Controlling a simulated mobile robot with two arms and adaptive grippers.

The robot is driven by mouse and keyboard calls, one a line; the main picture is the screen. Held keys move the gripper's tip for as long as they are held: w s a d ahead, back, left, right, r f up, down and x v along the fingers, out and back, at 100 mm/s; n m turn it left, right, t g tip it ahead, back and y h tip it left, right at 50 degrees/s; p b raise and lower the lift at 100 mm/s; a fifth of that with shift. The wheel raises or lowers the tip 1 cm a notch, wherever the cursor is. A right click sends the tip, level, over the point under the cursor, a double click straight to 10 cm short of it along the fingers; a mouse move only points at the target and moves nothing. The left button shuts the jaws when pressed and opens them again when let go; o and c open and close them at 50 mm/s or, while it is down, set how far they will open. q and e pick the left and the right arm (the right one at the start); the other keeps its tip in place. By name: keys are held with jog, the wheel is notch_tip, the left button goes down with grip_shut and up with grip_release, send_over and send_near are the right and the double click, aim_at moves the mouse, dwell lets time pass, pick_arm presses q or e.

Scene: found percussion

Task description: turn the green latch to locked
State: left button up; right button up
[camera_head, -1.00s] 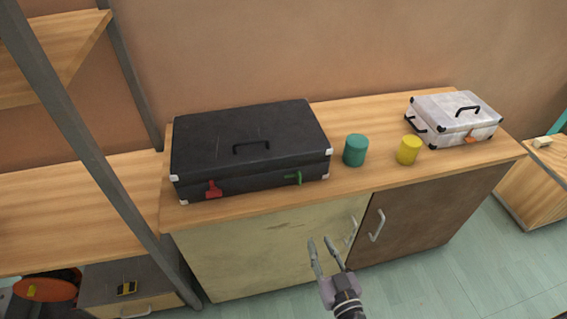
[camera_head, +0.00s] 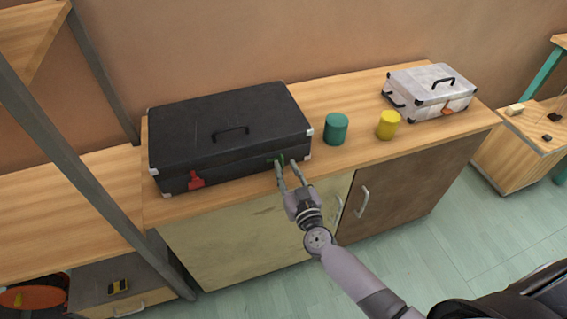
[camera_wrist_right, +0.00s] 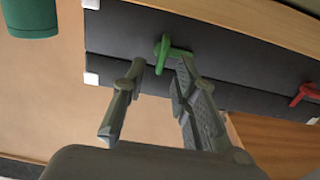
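The green latch (camera_head: 280,160) is on the front face of the black case (camera_head: 203,122), near its right end. It also shows in the right wrist view (camera_wrist_right: 167,52), with a bar across and a stem pointing away from the case's mounting spot. My right gripper (camera_head: 288,170) is open with its fingers pointing at the latch. In the right wrist view the two fingertips (camera_wrist_right: 158,72) sit on either side of the green latch's stem, close to it; contact cannot be told. My left gripper is not in view.
A red latch (camera_head: 195,180) is on the case's left front. A teal cylinder (camera_head: 336,129) and a yellow cylinder (camera_head: 388,125) stand to the right, with a white case (camera_head: 428,92) beyond. A grey shelf post (camera_head: 75,165) stands at the left.

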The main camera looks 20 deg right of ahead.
aim_at(283, 162)
jog(key=shift+w, duration=1.5)
jog(key=shift+c, duration=0.2)
grip_shut()
